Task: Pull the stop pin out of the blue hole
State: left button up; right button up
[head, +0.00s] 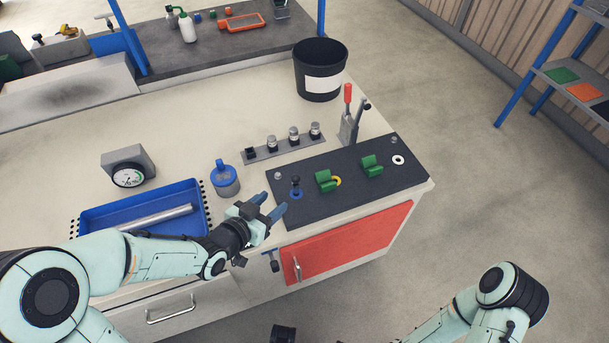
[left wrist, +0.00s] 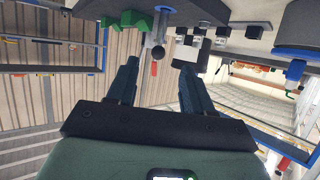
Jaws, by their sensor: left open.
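The stop pin (head: 296,181) has a black ball knob and stands upright in the blue-ringed hole (head: 297,194) at the left end of the dark panel. In the left wrist view, the pin's black knob (left wrist: 158,52) and metal shaft show upside down, just beyond the fingertips and roughly between their lines. My left gripper (head: 273,204) is open and empty, at the panel's front left edge, short of the pin; its two fingers also show in the left wrist view (left wrist: 156,66). My right arm is at lower right; a dark piece at the bottom edge may be its gripper.
A red-handled lever (head: 348,95) stands behind. A blue-lidded jar (head: 226,183) and blue tray (head: 95,217) lie left. A row of metal fittings (head: 272,145) is behind the panel.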

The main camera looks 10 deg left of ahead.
aim_at(296, 184)
pick_arm(q)
jog(key=x, duration=1.2)
jog(key=shift+w+f, duration=0.2)
grip_shut()
